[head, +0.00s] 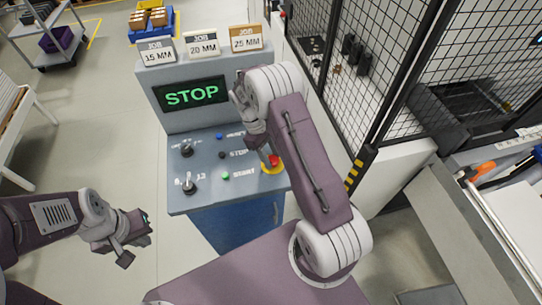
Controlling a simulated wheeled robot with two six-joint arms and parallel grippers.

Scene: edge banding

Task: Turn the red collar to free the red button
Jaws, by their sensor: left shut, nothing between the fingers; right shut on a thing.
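The red button (275,160) sits in a yellow ring (272,170) at the right side of the control panel (205,198). The red collar cannot be told apart from the button at this size. My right gripper (268,153) reaches down from above and is shut on the red part; its fingers are partly hidden by my own arm. My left gripper (138,240) is shut and empty, left of the panel and clear of it.
A screen (191,94) reads STOP. Three JOB cards stand on top. A mesh fence (350,50) stands close on the right.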

